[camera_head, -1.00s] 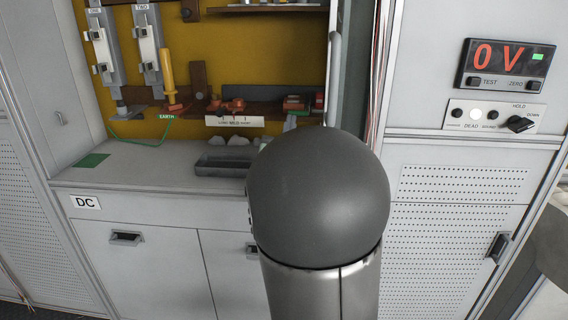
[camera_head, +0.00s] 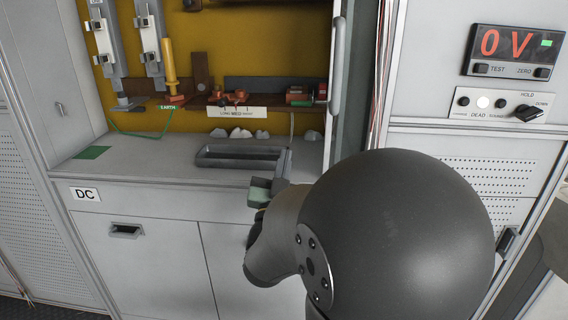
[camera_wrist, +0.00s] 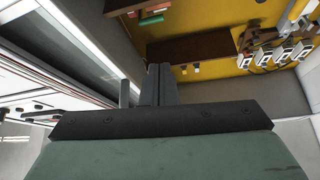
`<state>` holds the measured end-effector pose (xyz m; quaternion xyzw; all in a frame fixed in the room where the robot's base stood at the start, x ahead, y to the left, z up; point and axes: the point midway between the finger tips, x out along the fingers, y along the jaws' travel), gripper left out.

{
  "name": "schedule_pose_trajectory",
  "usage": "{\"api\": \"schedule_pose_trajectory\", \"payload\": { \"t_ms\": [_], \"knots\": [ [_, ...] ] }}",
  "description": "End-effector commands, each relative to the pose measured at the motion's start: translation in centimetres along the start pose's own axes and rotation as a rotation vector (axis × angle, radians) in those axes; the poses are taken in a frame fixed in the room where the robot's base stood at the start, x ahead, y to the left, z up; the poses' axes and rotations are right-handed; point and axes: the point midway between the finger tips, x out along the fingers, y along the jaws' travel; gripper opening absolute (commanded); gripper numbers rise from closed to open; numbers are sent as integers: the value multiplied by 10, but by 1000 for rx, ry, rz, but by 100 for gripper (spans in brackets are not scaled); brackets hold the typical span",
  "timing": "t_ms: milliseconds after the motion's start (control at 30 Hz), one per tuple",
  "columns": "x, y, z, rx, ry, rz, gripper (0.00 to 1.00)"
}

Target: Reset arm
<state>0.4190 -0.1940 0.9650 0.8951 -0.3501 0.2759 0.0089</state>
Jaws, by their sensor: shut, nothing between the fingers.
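My gripper (camera_head: 284,163) shows in the head view at the front edge of the grey counter, right of the dark tray, partly hidden by my own arm. In the wrist view the gripper's fingers (camera_wrist: 158,84) stand together, shut with nothing between them. They point toward the yellow-backed cabinet. My grey arm fills the lower right of the head view.
A shallow dark tray (camera_head: 241,155) and several pale lumps (camera_head: 240,133) lie on the counter (camera_head: 150,160). A yellow-handled tool (camera_head: 170,70) hangs at the yellow back panel. A red display (camera_head: 514,44) reads 0 V. The counter's left part is mostly free.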

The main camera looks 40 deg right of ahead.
Motion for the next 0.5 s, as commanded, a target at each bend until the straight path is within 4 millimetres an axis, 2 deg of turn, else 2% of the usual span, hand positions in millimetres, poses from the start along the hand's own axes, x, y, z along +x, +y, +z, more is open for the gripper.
{"api": "schedule_pose_trajectory", "payload": {
  "t_ms": [333, 433, 500],
  "knots": [
    [3, -4, -1, 6, -23, -10, 0],
    [8, -19, 1, 27, -127, -53, 0],
    [10, -37, 6, 47, -257, -108, 0]
  ]
}}
